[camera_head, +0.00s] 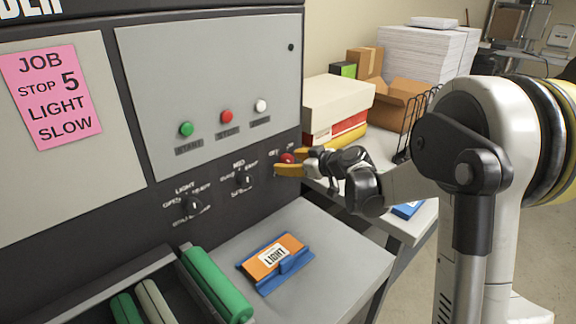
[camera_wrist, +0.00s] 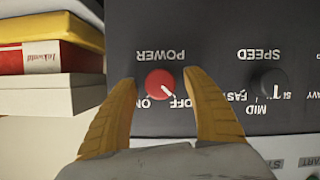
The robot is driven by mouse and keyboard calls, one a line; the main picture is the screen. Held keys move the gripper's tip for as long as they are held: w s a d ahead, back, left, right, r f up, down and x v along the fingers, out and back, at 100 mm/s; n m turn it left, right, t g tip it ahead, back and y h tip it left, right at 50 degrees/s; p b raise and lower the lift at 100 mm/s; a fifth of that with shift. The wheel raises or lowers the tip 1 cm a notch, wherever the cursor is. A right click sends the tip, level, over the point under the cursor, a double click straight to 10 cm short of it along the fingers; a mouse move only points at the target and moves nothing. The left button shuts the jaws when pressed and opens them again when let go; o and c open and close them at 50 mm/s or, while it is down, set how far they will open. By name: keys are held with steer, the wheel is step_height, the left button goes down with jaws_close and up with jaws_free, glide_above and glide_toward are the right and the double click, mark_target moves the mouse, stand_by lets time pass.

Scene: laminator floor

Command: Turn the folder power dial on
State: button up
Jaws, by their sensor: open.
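The folder power dial is a round red knob (camera_wrist: 160,83) on the dark machine panel, with "POWER", "ON" and "OFF" lettering that appears upside down in the wrist view. Its white pointer mark points toward OFF. In the head view the red dial (camera_head: 287,158) is partly hidden by my gripper (camera_head: 287,163). My gripper's two yellow fingers (camera_wrist: 160,79) are open, one on each side of the dial. A gap shows between each finger and the knob in the wrist view. Whether the tips touch the panel I cannot tell.
The black speed dial (camera_wrist: 274,83) sits beside the power dial, and a light dial (camera_head: 194,205) is further left. Green, red and white buttons (camera_head: 227,117) are above. Stacked boxes (camera_head: 338,103) stand close at the right. An orange LIGHT block (camera_head: 274,254) lies on the shelf below.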

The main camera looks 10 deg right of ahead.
steer(key=shift+w+a+f, duration=0.15)
steer(key=shift+w+a, duration=0.05)
steer(key=shift+w, duration=0.15)
steer(key=c, duration=1.2)
